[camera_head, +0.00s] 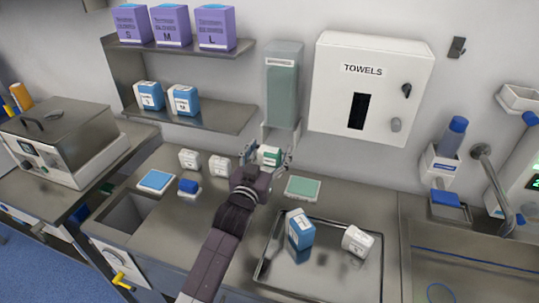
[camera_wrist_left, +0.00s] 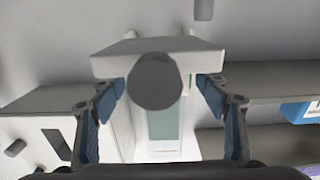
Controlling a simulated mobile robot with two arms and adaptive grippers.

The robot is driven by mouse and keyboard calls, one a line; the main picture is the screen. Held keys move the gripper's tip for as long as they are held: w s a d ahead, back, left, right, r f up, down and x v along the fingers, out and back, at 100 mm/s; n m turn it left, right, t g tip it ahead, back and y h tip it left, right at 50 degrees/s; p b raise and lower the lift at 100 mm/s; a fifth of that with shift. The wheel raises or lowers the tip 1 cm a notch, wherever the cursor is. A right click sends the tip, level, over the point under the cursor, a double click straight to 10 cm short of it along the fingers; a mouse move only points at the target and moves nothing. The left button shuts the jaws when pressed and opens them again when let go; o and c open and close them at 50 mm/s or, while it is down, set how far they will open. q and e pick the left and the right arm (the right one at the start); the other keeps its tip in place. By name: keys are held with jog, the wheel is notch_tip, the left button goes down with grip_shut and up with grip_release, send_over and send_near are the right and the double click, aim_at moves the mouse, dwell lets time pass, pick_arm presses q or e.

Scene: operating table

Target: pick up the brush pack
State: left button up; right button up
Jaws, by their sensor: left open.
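No readable label tells me which item is the brush pack. Flat packs lie on the counter: a blue one (camera_head: 156,180) at left and a green one (camera_head: 303,188) right of my left gripper. A small blue item (camera_head: 188,187) lies beside the blue pack. My left gripper (camera_head: 268,154) is open near the back of the counter. A small green and white box (camera_head: 270,157) shows between its fingers in the head view; I cannot tell the depth between them. In the left wrist view the fingers (camera_wrist_left: 166,100) are apart, with a dark round knob (camera_wrist_left: 155,82) in line between them.
A wall dispenser (camera_head: 283,85) and a towel cabinet (camera_head: 370,90) are behind. A metal tray (camera_head: 325,280) holds a blue and white carton (camera_head: 300,229) and a white container (camera_head: 357,241). A sink is at right.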

pick_arm(q)
jog(key=c, duration=1.2)
jog(key=shift+o, duration=0.2)
jog(key=shift+r, duration=0.15)
